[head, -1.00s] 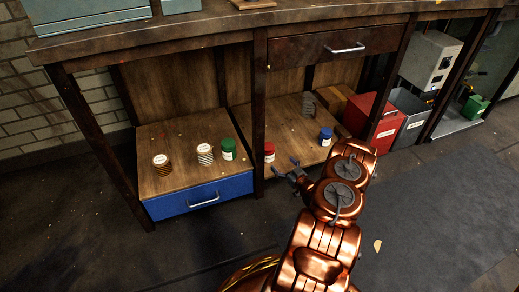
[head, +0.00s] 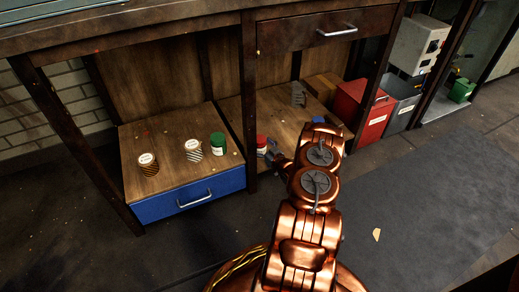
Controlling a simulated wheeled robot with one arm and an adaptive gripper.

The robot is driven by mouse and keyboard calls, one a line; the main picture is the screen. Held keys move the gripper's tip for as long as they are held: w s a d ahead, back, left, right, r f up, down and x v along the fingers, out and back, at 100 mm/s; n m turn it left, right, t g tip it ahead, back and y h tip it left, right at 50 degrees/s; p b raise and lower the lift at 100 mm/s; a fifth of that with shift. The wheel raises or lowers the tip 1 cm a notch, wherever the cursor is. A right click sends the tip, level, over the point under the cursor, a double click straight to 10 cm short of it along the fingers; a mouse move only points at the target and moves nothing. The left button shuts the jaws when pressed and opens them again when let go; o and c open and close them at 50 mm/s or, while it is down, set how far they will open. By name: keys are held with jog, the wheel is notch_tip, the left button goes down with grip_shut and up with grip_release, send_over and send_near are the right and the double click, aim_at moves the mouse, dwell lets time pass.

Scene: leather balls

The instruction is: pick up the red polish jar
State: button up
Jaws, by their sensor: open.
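The red polish jar (head: 261,145) stands upright on the wooden lower shelf (head: 236,113), just right of the middle post of the workbench. It is small, with a red top and a pale label. My gripper (head: 270,152) is open at the jar's right front side, very close to it. The fingers partly cover the jar, and I cannot tell whether they touch it or lie around it.
The dark post (head: 249,100) rises close left of the jar. A green jar (head: 218,143), a white-striped jar (head: 193,150) and a brown jar (head: 148,164) stand farther left. A blue jar (head: 318,119) is partly hidden behind my arm. A red bin (head: 361,112) stands right.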

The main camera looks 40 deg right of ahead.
jog(key=shift+w, duration=0.4)
jog(key=c, duration=1.5)
jog(key=shift+r+p, duration=0.25)
jog(key=shift+p, duration=0.5)
jog(key=shift+c, duration=0.2)
jog(key=s+a+p, duration=0.2)
jog(key=s+p, duration=0.3)
jog(key=s, duration=1.3)
jog(key=shift+a+f, duration=0.15)
jog(key=shift+a, duration=0.05)
